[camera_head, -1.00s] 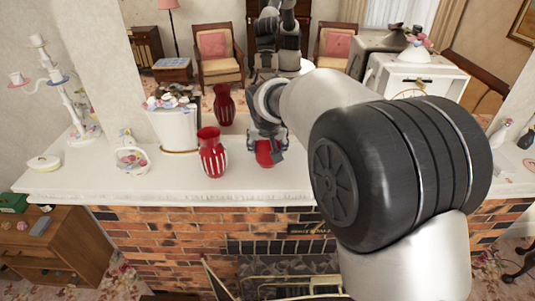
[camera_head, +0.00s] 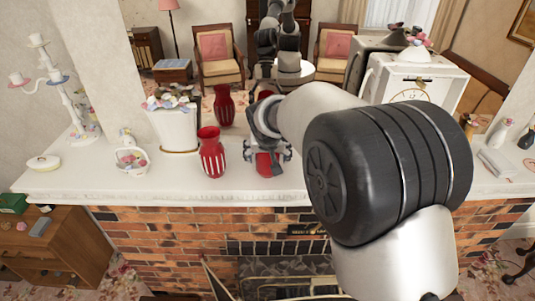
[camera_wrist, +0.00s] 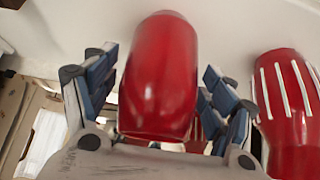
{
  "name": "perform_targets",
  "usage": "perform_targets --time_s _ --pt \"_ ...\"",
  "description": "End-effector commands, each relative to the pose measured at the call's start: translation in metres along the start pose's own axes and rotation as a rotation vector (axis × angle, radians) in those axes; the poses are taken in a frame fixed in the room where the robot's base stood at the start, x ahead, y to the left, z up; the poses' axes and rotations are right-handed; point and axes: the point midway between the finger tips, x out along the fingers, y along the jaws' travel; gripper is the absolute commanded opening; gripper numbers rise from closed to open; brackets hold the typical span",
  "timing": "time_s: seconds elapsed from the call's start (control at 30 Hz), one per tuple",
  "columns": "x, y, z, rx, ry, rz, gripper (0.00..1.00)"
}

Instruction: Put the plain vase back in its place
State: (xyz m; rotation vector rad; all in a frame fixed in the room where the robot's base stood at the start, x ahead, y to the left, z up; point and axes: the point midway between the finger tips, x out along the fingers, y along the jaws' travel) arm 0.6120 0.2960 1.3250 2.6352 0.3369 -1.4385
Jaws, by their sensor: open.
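The plain red vase (camera_head: 264,166) is on the white mantel, partly hidden by my gripper in the head view. In the wrist view the plain vase (camera_wrist: 162,75) fills the space between the fingers. My gripper (camera_head: 264,158) is open, with one finger on each side of it; in the wrist view small gaps show between the fingers (camera_wrist: 160,64) and its sides. A red vase with white stripes (camera_head: 212,155) stands upright to the left of it, apart; in the wrist view the striped vase (camera_wrist: 290,110) is at the right.
A white planter with flowers (camera_head: 176,128), a small basket (camera_head: 131,160) and a candelabra (camera_head: 76,100) stand left on the mantel (camera_head: 330,185). A white clock (camera_head: 418,80) stands right. A mirror behind reflects the room and the striped vase. The mantel's front edge is close.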

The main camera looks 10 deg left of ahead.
Motion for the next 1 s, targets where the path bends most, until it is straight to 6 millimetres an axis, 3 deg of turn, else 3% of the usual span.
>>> perform_targets --time_s 0.3,0.43,0.8,1.0 --pt "-0.001 0.000 -0.001 0.000 0.000 0.000 0.79" --pt "-0.010 0.000 -0.003 0.000 0.003 -0.001 0.79" --pt "-0.086 -0.001 -0.003 0.000 0.004 -0.002 0.79" --pt "-0.115 0.000 -0.002 0.000 0.002 -0.001 0.79"
